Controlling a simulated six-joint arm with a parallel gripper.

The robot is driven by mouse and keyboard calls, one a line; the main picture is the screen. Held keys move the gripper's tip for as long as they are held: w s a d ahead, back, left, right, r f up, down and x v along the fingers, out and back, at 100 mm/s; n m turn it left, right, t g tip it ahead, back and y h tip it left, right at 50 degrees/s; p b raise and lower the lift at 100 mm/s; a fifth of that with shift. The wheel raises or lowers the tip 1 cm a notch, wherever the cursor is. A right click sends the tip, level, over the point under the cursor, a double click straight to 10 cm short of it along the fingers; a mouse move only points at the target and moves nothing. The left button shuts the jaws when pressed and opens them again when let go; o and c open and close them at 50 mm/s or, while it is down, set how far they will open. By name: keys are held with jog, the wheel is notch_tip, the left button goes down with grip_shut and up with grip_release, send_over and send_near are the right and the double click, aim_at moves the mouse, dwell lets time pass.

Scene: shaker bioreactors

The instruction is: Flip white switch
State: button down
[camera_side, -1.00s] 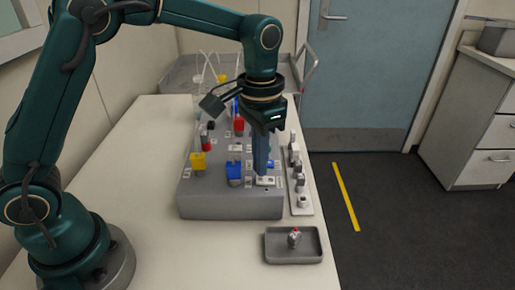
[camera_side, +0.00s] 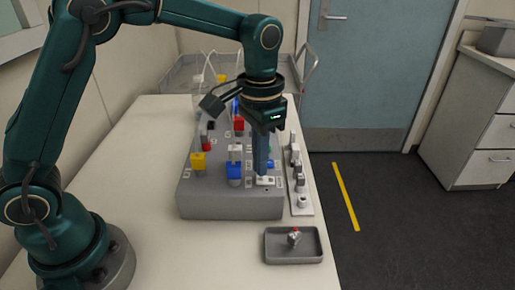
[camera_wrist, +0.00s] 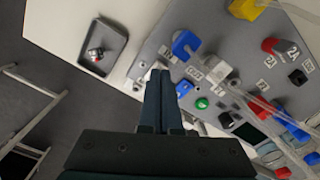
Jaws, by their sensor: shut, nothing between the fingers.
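My gripper (camera_side: 261,172) points straight down over the front right part of the grey box (camera_side: 225,206), with its fingers together and nothing between them. A small white switch (camera_side: 265,181) in a pale frame sits on the box top, right at the fingertips in the side view. In the wrist view my fingertips (camera_wrist: 160,73) cover most of it, and only a pale bit (camera_wrist: 154,66) shows beside them. I cannot tell whether the fingers touch the switch or which way it is tilted.
Blue (camera_side: 234,171), yellow (camera_side: 198,160) and red (camera_side: 239,124) capped parts stand on the box near my gripper. A green button (camera_wrist: 202,103) is close by. A white strip with several connectors (camera_side: 300,190) runs along the right. A grey tray (camera_side: 293,259) lies in front.

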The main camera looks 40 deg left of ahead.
jog(key=shift+f, duration=0.9)
dwell(0.8)
jog(key=shift+r, duration=3.5)
notch_tip(320, 180, up, 6)
jog(key=t, duration=0.2)
send_over(260, 179)
jog(key=s+a, duration=0.2)
jog(key=s, duration=0.1)
jog(key=s+a+r+n+t, duration=0.1)
jog(key=s+a+n, duration=0.1)
jog(key=s, duration=0.3)
jog(key=s+a+f+n+t, duration=0.1)
jog(key=s+a+f+t, duration=0.1)
jog(key=s+f, duration=0.4)
jog(key=shift+s+f+t, duration=0.3)
jog(key=shift+s+f, duration=0.05)
jog(key=shift+s, duration=0.45)
